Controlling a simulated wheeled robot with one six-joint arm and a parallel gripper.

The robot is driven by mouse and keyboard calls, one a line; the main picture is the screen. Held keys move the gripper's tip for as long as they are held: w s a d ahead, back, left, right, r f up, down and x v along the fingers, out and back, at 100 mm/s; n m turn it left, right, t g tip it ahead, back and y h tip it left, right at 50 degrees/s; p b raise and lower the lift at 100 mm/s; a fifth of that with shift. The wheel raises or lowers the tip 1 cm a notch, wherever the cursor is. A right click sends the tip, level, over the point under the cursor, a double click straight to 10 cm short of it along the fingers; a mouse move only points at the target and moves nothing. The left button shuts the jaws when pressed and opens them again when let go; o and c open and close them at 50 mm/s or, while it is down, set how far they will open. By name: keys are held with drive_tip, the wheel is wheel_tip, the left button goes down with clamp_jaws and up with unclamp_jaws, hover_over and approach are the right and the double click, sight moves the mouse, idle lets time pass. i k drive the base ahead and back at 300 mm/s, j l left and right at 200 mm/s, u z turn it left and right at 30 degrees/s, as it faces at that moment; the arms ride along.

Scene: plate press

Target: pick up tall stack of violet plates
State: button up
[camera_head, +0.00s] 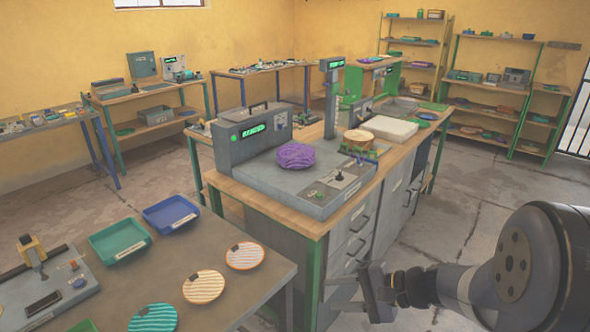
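A violet round stack (296,156) with a ridged top lies on the grey bed of the press (262,172), on the wooden-topped cabinet. It looks low, and I cannot count the plates in it. My gripper (340,296) is at the lower middle, in front of the cabinet's drawers and below the worktop. It is well apart from the violet stack, to its lower right. Its two fingers point left with a gap between them, and nothing shows in the gap.
The press's grey box with a green display (254,134) stands behind the violet stack. A post with a display (331,95) rises to its right. A near table (225,280) holds striped plates, a green tray (120,240) and a blue tray (170,214). Floor is clear at right.

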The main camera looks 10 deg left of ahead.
sight(293, 156)
drive_tip(key=i+l+u, duration=0.25)
drive_tip(key=i, duration=0.6)
drive_tip(key=i+l+u, duration=0.2)
drive_tip(key=i+l, duration=0.4)
drive_tip(key=i, duration=0.2)
drive_tip(key=i+l+u, duration=0.25)
drive_tip(key=i+l, duration=0.4)
drive_tip(key=i, duration=0.1)
